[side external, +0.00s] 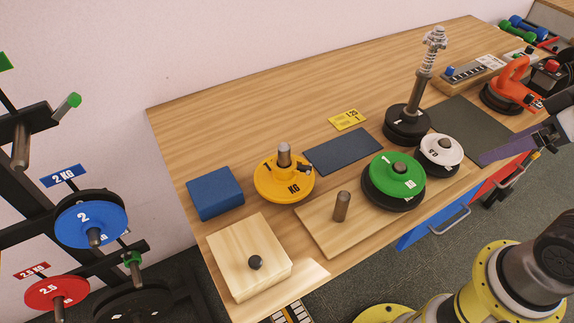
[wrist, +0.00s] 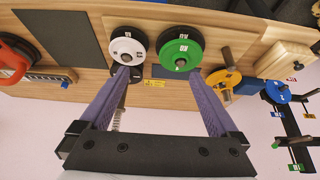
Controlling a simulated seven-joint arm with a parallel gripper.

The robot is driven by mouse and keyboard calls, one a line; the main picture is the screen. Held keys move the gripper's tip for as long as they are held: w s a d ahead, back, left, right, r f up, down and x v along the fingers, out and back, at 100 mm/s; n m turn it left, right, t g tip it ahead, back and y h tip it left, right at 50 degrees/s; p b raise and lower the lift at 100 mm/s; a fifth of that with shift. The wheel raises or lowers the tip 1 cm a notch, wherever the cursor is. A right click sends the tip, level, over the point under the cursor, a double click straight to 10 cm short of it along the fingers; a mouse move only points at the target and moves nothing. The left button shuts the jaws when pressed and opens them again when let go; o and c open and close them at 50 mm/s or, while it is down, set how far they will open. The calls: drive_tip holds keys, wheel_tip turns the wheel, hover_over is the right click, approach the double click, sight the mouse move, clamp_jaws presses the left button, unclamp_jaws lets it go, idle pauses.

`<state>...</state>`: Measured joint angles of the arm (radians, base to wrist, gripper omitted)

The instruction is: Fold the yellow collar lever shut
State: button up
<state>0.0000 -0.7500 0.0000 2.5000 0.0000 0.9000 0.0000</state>
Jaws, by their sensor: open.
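A yellow plate (side external: 268,190) marked KG lies on the table around a short grey post (side external: 284,153). Small dark parts of a collar (side external: 305,168) show beside the post on top of the plate; I cannot make out a separate yellow lever or its angle. In the side view my gripper (side external: 512,146) is at the right, well away from the yellow plate.
A green plate (side external: 385,172) and white plate (side external: 445,150) sit on black plates on a wooden board (side external: 322,228) with a bare peg (side external: 342,206). A tall spring post (side external: 420,85) stands behind. A blue block (side external: 215,192) and wooden box (side external: 250,250) are left. A dark mat (side external: 343,150) is clear.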

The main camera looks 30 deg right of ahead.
drive_tip(key=c, duration=0.4)
drive_tip(key=w+r, duration=0.1)
drive_tip(key=w+a+r+n, duration=0.1)
drive_tip(key=w+r, duration=0.1)
drive_tip(key=w+r+n, duration=0.1)
drive_tip(key=w, duration=0.1)
drive_tip(key=shift+a+r+t+y, duration=0.15)
drive_tip(key=shift+t+y, duration=0.15)
drive_tip(key=shift+t, duration=0.1)
drive_tip(key=shift+c, duration=1.2)
drive_tip(key=n+g+y, duration=0.1)
drive_tip(key=n+g, duration=0.3)
drive_tip(key=n, duration=0.3)
hover_over(310, 167)
drive_tip(key=s+d, duration=0.2)
wheel_tip(310, 167, down, 10)
drive_tip(key=shift+a+x, duration=0.15)
drive_tip(key=shift+x, duration=2)
drive_tip(key=shift+a+x, duration=0.15)
drive_tip(key=shift+x, duration=1.95)
drive_tip(key=shift+s, duration=0.1)
